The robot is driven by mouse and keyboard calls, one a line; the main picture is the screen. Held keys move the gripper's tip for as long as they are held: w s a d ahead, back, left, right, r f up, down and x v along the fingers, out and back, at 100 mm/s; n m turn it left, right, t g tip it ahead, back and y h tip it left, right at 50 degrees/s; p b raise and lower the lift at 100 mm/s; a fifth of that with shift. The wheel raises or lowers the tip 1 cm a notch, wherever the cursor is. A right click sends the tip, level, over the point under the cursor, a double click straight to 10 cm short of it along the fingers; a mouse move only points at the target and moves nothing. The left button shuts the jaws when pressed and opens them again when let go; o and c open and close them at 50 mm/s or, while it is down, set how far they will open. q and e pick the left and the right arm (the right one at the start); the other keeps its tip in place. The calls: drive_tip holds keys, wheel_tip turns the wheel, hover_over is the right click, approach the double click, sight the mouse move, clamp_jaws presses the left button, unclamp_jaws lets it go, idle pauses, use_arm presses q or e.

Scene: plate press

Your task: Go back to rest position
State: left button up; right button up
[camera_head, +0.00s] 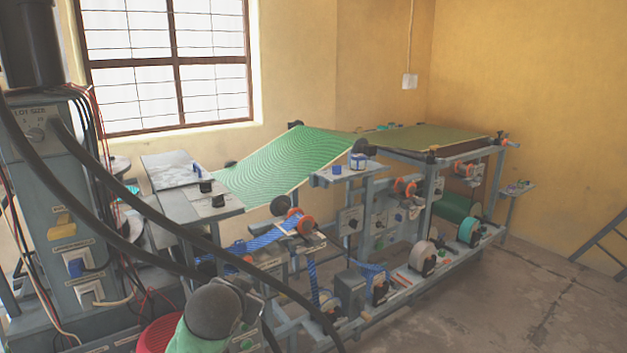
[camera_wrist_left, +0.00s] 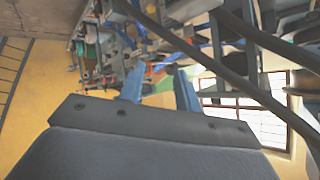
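My left gripper (camera_wrist_left: 158,74) shows in the left wrist view as two blue-grey fingers standing apart, with nothing held between them. Behind the fingers the machine and the window appear turned over in that view. In the head view a rounded grey arm part with a green section, likely mine, is at the bottom, in front of the machine; no fingers can be made out there. My right gripper is in neither view. The plate press machine (camera_head: 351,226) is a long grey frame with a green patterned sheet (camera_head: 285,160) sloping across its top.
Thick black cables (camera_head: 150,212) hang across the left foreground, close to the arm part. A grey control column (camera_head: 38,190) with switches and wires stands at the left. A red round object (camera_head: 158,335) is at the bottom. The floor (camera_head: 520,300) at right is mostly clear.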

use_arm(q)
drive_tip(key=s+f+n+g+h+p, duration=0.1)
drive_tip(key=s+f+g, duration=0.8)
drive_tip(key=s+f, duration=2.3)
drive_tip(key=s+n+p, duration=0.1)
drive_tip(key=s+n, duration=0.1)
drive_tip(key=s, duration=0.2)
drive_tip(key=shift+d, duration=0.35)
drive_tip(key=shift+s+f, duration=0.15)
